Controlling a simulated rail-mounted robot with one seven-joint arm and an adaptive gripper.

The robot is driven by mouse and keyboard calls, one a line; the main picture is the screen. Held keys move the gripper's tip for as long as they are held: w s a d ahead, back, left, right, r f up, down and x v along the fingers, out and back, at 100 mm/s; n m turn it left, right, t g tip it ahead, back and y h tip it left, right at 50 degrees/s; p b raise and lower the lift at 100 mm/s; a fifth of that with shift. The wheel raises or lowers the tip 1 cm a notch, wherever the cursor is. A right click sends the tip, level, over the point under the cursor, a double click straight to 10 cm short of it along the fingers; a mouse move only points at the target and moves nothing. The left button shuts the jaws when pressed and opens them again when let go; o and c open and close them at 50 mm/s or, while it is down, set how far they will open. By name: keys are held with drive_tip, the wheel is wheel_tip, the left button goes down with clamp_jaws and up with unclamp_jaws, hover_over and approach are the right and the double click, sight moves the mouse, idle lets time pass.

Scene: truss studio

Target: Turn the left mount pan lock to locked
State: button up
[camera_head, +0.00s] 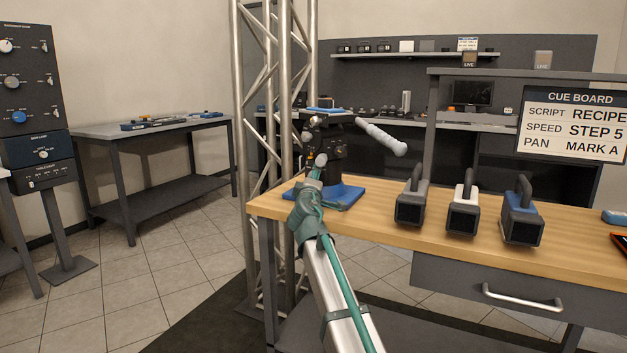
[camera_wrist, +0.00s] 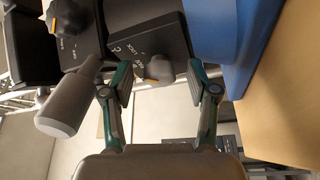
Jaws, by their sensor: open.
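The left mount (camera_head: 333,140) is a dark camera head on a blue base (camera_head: 345,194) at the left end of the wooden table, with a pale pan handle (camera_head: 382,137). My gripper (camera_head: 316,168) reaches the mount's near side. In the wrist view, my gripper (camera_wrist: 157,84) is open, its two green-backed fingers on either side of a small grey knob (camera_wrist: 159,67) with an orange mark. The knob sits on a black block with a LOCK label (camera_wrist: 126,48). I cannot tell whether the fingers touch it. A second grey knob (camera_wrist: 66,17) sits on another dark block at upper left.
Three block-shaped items with handles, dark grey (camera_head: 411,203), white-topped (camera_head: 463,208) and blue-topped (camera_head: 520,214), stand right of the mount. A metal truss (camera_head: 283,60) rises behind it. A cue board (camera_head: 572,124) reads PAN MARK A.

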drive_tip(key=s+f, duration=0.1)
drive_tip(key=s, duration=1)
drive_tip(key=shift+s+f, duration=0.2)
drive_tip(key=shift+s, duration=0.2)
